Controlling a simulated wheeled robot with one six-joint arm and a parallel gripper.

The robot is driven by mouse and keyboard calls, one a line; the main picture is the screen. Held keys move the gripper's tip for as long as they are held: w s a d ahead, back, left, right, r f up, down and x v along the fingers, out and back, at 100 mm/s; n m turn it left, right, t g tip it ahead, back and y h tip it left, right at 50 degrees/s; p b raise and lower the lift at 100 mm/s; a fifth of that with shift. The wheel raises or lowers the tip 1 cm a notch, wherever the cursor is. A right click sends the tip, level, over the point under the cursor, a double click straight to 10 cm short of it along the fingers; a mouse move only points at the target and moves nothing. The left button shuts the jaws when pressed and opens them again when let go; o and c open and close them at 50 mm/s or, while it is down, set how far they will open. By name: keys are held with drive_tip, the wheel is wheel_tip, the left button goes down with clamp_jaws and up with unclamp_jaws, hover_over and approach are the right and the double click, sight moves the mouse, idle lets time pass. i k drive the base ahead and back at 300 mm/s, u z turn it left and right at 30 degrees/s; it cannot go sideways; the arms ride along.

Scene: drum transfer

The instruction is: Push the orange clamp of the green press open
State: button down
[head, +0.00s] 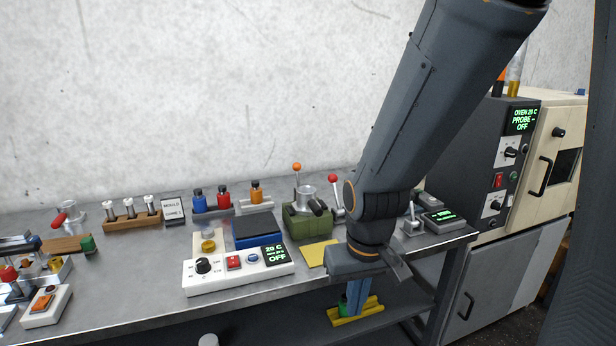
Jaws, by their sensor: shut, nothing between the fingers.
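The green press (310,222) stands on the bench right of centre, with a silver round chamber on top. A lever with an orange ball, the orange clamp (297,168), stands upright at its back left. A second lever with a red ball (332,178) stands just right of the press, and I cannot tell whether it belongs to it. My gripper (355,308) points down at the bench's front edge, right of and nearer than the press. It is shut and empty, apart from the clamp. My wrist covers the bench right of the press.
A white control box (238,270) reading 20 C OFF and a yellow mat (318,252) lie in front of the press. A blue block (254,230) is left of it, small bottles (223,196) behind. An oven (508,165) stands right. Beneath the bench is a yellow tray (372,310).

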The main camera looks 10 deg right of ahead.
sight(296, 167)
drive_tip(key=z, duration=0.9)
drive_tip(key=i, duration=0.65)
drive_tip(key=u, duration=0.1)
